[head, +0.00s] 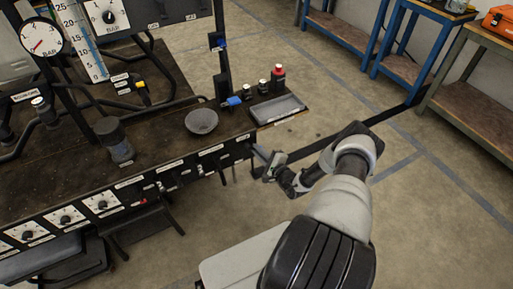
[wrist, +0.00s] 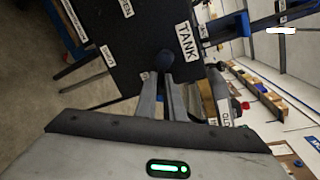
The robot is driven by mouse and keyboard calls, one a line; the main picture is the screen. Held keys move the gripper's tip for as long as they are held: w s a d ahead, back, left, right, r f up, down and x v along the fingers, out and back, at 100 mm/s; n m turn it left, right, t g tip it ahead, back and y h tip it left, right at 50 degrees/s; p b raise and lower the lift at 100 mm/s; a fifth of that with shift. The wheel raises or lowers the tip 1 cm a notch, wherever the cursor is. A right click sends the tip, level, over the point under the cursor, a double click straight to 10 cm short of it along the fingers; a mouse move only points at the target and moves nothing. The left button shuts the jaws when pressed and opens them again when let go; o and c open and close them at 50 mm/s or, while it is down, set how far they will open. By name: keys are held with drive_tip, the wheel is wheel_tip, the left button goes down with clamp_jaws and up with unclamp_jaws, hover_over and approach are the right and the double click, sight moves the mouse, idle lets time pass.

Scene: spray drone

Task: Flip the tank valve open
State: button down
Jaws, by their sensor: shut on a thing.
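In the wrist view, a white "TANK" label (wrist: 186,42) is on the dark end panel of the bench. A dark blue rounded part, seemingly the tank valve's handle (wrist: 165,60), sits beside the label. My gripper (wrist: 163,82) is shut on this part, with its two fingers on either side. The fingers hide much of the part, so its exact angle cannot be told. In the head view, my gripper (head: 268,164) is at the right end of the bench's front edge, where the valve is too small to make out.
The bench (head: 160,150) carries a grey bowl (head: 201,121), a grey tray (head: 279,109), a red bottle (head: 278,78) and a blue-handled fitting (head: 233,101). More labelled levers line its front edge. Open floor lies to the right, with blue-framed workbenches (head: 402,68) at the back.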

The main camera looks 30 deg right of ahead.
drive_tip(key=n+p, duration=0.1)
drive_tip(key=r+n+h+p, duration=0.1)
drive_tip(key=n+p, duration=0.1)
drive_tip(key=shift+d+r+p, duration=0.1)
drive_tip(key=shift+r+p, duration=0.1)
drive_tip(key=shift+p, duration=0.1)
drive_tip(key=shift+r+n+h+p, duration=0.15)
drive_tip(key=shift+n+h+p, duration=0.15)
drive_tip(key=shift+n+p, duration=0.5)
drive_tip(key=shift+n, duration=0.3)
drive_tip(key=c, duration=1.9)
unclamp_jaws()
drive_tip(key=shift+s+d, duration=0.1)
drive_tip(key=shift+s, duration=0.05)
